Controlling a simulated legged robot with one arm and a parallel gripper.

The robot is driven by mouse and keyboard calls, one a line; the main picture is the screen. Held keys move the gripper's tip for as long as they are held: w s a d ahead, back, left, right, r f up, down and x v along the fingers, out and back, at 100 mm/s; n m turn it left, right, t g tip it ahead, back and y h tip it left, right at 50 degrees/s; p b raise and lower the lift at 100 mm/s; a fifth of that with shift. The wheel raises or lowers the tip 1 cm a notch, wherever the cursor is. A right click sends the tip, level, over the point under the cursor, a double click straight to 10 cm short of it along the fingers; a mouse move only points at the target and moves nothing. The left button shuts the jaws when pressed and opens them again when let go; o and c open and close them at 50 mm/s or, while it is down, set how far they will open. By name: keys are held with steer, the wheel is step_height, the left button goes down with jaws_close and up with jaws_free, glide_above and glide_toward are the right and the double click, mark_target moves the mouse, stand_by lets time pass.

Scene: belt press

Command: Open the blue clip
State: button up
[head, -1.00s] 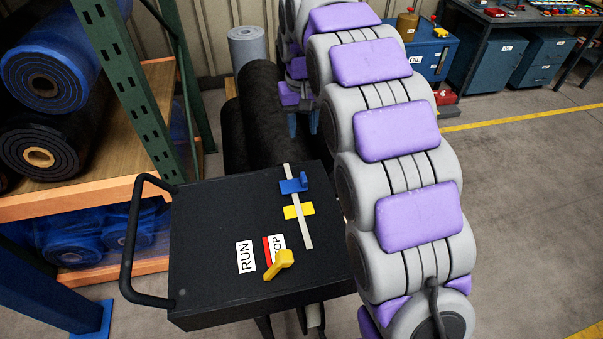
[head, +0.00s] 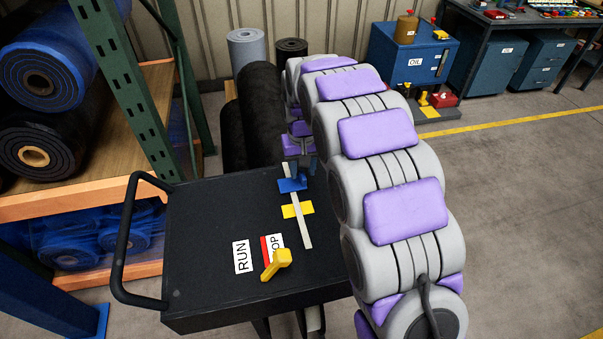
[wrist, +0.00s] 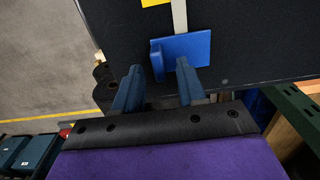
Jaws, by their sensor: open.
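The blue clip (head: 291,185) sits on a pale strip (head: 302,219) on top of the black cart (head: 210,215). In the wrist view the blue clip (wrist: 186,55) is a flat plate with a raised tab (wrist: 157,62) at its left side. My gripper (wrist: 157,75) is open. Its two blue fingertips are at the near edge of the clip, with the tab between or just beyond them; whether they touch it I cannot tell. In the head view my gripper (head: 303,165) is partly hidden behind my arm, close behind the clip.
A yellow piece (head: 297,210) crosses the strip nearer the front. A yellow lever (head: 276,264) lies by the RUN label (head: 241,257) and a partly covered label. A black handle (head: 125,245) stands at the cart's left. Shelving (head: 80,190) holds rolls at left.

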steer(key=shift+f, duration=0.75)
steer(key=shift+c, duration=0.8)
jaws_close()
